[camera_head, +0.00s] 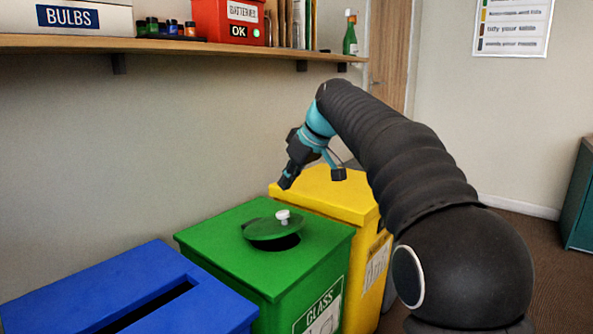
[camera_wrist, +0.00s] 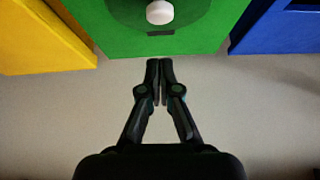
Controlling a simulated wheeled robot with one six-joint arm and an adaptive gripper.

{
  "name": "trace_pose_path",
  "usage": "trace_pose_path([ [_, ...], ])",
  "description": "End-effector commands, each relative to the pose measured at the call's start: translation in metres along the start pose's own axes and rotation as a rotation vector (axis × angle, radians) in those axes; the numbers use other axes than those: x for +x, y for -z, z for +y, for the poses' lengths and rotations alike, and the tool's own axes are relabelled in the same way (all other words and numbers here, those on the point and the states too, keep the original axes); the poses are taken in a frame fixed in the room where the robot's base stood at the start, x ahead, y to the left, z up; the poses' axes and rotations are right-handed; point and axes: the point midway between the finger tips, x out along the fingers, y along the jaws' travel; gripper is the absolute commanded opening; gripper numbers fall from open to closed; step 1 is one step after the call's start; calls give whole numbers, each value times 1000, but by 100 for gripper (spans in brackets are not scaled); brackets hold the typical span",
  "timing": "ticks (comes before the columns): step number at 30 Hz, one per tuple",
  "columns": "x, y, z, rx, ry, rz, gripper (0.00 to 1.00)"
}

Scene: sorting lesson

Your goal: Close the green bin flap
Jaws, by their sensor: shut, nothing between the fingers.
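The green bin (camera_head: 205,240) stands between the blue and yellow bins. Its round green flap (camera_head: 262,231) is tilted up, with the dark opening showing below its near right edge. A white knob (camera_head: 283,215) sits on the flap. My gripper (camera_head: 287,184) is shut and empty, above the far side of the green bin and apart from the flap. In the wrist view, my shut fingertips (camera_wrist: 160,64) point toward the green bin's edge (camera_wrist: 205,45). The flap (camera_wrist: 125,12) and its white knob (camera_wrist: 160,12) show at the top, partly cut off.
The yellow bin (camera_head: 330,193) stands just behind the green one, close to my gripper. The blue bin (camera_head: 120,290) is at the front left, with a dark slot. A wall shelf (camera_head: 200,46) holding boxes and bottles runs above. The wall is close behind the bins.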

Motion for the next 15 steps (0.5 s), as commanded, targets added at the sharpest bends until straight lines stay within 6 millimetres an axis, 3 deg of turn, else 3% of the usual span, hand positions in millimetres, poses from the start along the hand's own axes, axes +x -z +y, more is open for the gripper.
trace_pose_path([
  [3, 23, -1, -1, -1, 2, -1, 0],
  [6, 33, -14, 0, 1, 1, -1, 0],
  [15, 47, -27, 0, 0, -1, 2, 0],
])
